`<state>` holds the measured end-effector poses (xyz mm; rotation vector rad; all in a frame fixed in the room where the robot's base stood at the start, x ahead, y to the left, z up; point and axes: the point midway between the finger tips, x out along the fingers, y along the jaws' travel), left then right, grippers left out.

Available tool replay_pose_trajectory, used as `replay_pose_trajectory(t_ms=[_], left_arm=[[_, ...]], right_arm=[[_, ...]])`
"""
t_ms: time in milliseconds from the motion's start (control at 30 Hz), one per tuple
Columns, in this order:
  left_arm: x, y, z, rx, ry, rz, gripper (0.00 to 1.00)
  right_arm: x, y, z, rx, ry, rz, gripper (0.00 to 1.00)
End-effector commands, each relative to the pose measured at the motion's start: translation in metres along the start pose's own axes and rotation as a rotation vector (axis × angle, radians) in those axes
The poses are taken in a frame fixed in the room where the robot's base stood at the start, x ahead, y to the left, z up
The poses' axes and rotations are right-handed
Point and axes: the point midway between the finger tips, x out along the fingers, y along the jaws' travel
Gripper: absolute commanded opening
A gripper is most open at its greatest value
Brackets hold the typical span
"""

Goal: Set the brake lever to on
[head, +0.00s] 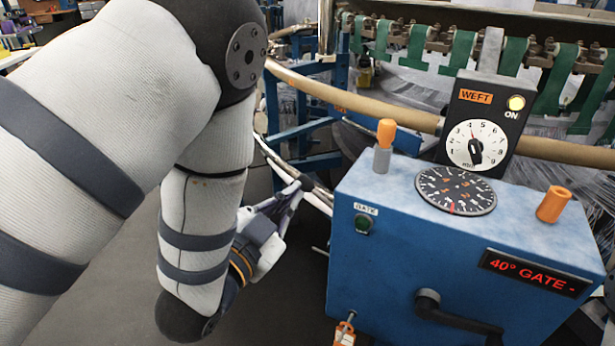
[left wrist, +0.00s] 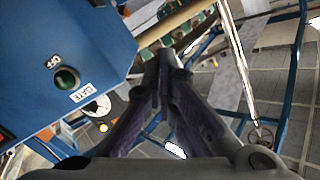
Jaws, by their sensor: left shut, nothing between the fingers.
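A blue control box (head: 390,260) stands at the right in the head view. On its top left an upright grey post with an orange cap (head: 386,135) sticks up; a short orange knob (head: 553,204) is at the top right. No label reading brake is legible, so I cannot tell which one is the brake lever. My left gripper (head: 300,187) is left of the box, shut and empty, pointing up and right below the post's height. Its closed fingers also show in the left wrist view (left wrist: 165,62), beside the box (left wrist: 70,30). My right gripper is out of view.
The box carries a round dial (head: 456,191), a green GATE button (head: 363,223), a black crank (head: 458,318) and a red display reading 40° GATE. A black WEFT panel (head: 483,122) stands behind. Curved loom rails (head: 350,100) and blue frames are behind the gripper. Grey floor is open below.

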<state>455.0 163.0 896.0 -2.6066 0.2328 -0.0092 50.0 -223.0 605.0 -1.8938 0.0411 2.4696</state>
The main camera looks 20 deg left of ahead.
Motion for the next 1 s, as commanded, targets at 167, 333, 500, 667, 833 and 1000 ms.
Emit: replay_pose_trajectory(t_ms=[167,333,500,667,833,1000], left_arm=[[0.006,0.000,0.001,-0.001,-0.001,0.000,0.00],[0.036,0.001,0.002,-0.002,0.000,0.000,0.00],[0.074,0.001,0.003,-0.002,-0.003,0.001,0.00],[0.103,0.002,0.011,-0.003,-0.009,0.003,0.00],[0.108,0.002,0.035,-0.002,-0.008,0.002,0.00],[0.109,0.001,0.041,-0.001,-0.004,0.001,0.00]], right_arm=[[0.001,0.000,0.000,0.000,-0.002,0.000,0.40],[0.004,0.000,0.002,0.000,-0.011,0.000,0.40],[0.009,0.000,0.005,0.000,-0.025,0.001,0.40],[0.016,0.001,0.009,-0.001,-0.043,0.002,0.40],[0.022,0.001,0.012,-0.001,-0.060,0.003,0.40],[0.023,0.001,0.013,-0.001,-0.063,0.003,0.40]])
